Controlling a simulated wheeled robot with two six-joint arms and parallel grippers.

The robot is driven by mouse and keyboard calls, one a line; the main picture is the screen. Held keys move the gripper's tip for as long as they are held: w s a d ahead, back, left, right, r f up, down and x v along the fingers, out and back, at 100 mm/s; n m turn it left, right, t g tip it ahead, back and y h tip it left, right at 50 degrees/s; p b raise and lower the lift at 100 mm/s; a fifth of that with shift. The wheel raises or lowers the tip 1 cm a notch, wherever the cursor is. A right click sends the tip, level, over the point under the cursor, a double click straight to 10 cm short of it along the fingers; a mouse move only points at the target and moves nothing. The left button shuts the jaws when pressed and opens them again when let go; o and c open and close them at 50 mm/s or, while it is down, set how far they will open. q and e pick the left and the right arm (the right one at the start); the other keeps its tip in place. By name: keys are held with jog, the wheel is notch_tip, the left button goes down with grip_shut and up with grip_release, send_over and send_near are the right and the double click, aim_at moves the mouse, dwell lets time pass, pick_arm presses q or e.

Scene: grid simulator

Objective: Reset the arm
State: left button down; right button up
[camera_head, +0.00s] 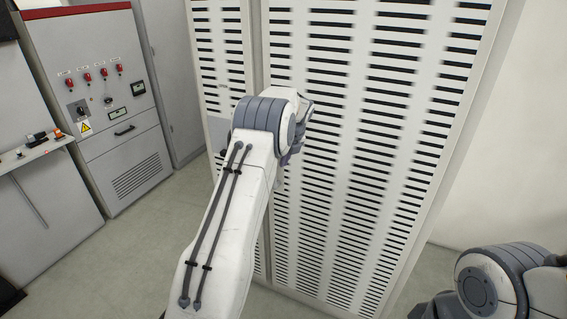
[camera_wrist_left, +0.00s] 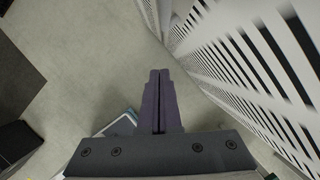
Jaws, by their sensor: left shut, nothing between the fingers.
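My left arm (camera_head: 232,190) reaches forward from the bottom of the head view, and its wrist end is in front of a white slatted cabinet (camera_head: 345,150). The arm hides the left gripper in the head view. In the left wrist view my left gripper (camera_wrist_left: 159,75) has its two dark fingers together, with nothing between them. It is above the grey floor, beside the slatted cabinet panel (camera_wrist_left: 255,65). Part of my right arm (camera_head: 500,280) shows at the lower right of the head view; its gripper is out of the picture.
A grey control cabinet (camera_head: 125,165) with red knobs and a warning sign stands at the left. A grey console (camera_head: 45,205) is at the far left edge. Open floor (camera_head: 125,255) lies before them. A pale wall (camera_head: 510,170) is at the right.

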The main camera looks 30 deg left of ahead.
pick_arm(q)
jog(key=s+d+r+n+h+b, duration=0.1)
jog(key=s+d+n, duration=0.2)
jog(key=s+d, duration=0.5)
jog(key=s+d+r+n+h+b, duration=0.1)
jog(key=s+d+r+n+b, duration=0.15)
jog(key=d, duration=0.85)
jog(key=s+d+r+n+h+b, duration=0.1)
jog(key=s+d+n, duration=0.1)
jog(key=s+d, duration=0.6)
jog(key=s+d+f+n, duration=0.2)
jog(key=s+n, duration=0.1)
jog(key=s, duration=0.5)
jog(key=s+d+f+n+g+h+b, duration=0.1)
jog(key=s+d+f+n, duration=0.1)
jog(key=s, duration=0.7)
jog(key=s+d+f+n+g+b, duration=0.1)
jog(key=s+d+f+n, duration=0.1)
jog(key=s, duration=0.7)
jog(key=shift+d+n+h, duration=0.3)
jog(key=shift+d+n, duration=0.55)
jog(key=shift+n, duration=0.4)
jog(key=shift+f, duration=0.1)
